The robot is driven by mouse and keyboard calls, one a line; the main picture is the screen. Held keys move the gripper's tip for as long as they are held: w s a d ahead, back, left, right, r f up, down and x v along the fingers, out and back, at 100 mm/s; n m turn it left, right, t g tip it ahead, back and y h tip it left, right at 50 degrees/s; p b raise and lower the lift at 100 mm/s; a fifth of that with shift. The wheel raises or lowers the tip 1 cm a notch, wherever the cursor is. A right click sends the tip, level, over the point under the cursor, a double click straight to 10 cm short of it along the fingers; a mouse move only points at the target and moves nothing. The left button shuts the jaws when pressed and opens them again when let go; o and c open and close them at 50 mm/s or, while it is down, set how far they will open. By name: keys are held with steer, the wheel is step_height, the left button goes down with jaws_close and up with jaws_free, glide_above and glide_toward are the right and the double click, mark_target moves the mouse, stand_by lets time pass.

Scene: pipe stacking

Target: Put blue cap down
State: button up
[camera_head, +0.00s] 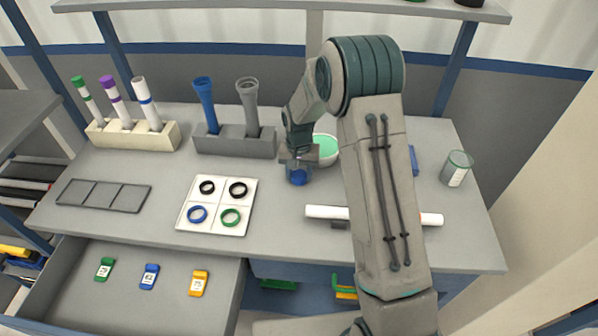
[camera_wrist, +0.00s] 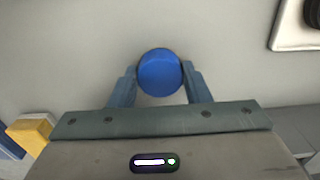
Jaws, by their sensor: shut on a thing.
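The blue cap (camera_head: 298,177) is a small round blue piece at the end of my gripper (camera_head: 298,165) in the head view, right of the white ring board. In the wrist view the blue cap (camera_wrist: 160,73) sits between the two fingertips of my gripper (camera_wrist: 160,84), with a finger against each side. My gripper is shut on it and points down over the grey tabletop (camera_head: 270,215). I cannot tell whether the cap touches the table.
A white board (camera_head: 217,205) with rings lies to the left. A grey rack (camera_head: 235,142) with a blue and a grey piece and a green-filled bowl (camera_head: 327,150) stand behind. A white pipe (camera_head: 325,212) lies in front, partly hidden by my arm. An open drawer (camera_head: 125,310) holds tagged pieces.

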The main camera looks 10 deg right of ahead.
mark_target(299, 175)
steer(key=shift+f, duration=0.2)
steer(key=o, duration=1)
steer(key=shift+c, duration=0.2)
steer(key=shift+r, duration=0.1)
step_height(299, 175, up, 12)
steer(key=b, duration=0.1)
steer(key=s+d+r+n+t, duration=0.1)
steer(key=s+d+r, duration=0.4)
steer(key=s+r, duration=0.6)
steer(key=s+d+t, duration=0.1)
steer(key=s+d, duration=0.1)
steer(key=s, duration=0.6)
steer(key=s+d+n+t, duration=0.1)
steer(key=s, duration=0.8)
steer(key=shift+s+d+f, duration=0.3)
steer(key=shift+d, duration=0.05)
